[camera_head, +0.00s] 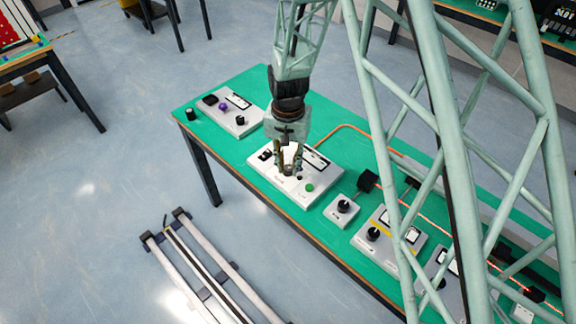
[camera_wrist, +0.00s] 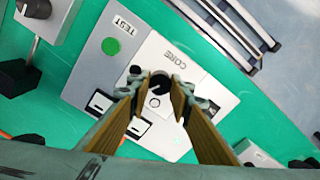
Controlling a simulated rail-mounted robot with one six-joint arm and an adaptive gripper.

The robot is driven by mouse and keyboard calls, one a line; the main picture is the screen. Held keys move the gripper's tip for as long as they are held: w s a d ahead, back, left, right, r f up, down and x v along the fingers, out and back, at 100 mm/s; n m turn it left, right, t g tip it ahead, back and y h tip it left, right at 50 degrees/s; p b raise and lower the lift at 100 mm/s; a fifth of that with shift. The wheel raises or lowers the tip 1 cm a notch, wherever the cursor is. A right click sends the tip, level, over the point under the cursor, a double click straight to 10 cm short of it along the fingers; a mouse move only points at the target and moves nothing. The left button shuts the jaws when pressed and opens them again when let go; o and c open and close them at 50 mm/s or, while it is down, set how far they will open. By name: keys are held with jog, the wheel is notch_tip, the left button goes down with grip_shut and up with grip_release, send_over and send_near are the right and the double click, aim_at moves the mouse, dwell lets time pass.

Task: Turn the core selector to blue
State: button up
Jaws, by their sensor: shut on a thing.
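The core selector, a round dark knob (camera_wrist: 159,84) with a pale part at its front, sits on a white and grey panel box beside the printed word CORE. My gripper (camera_wrist: 159,88) points down at the panel in the wrist view, with a finger on each side of the knob, shut on it. I see no blue mark.
A box with a purple knob (camera_head: 223,107) stands left of the panel on the green table (camera_head: 258,88). A small box with a black knob (camera_head: 343,206) and a yellow-striped box (camera_head: 384,219) stand to the right. A cable (camera_head: 345,126) runs behind.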

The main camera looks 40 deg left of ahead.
aim_at(288, 168)
jog(key=o, duration=0.8)
jog(key=shift+o, duration=0.2)
jog(key=shift+r, duration=0.15)
notch_tip(288, 168, up, 12)
dwell(0.3)
dwell(0.4)
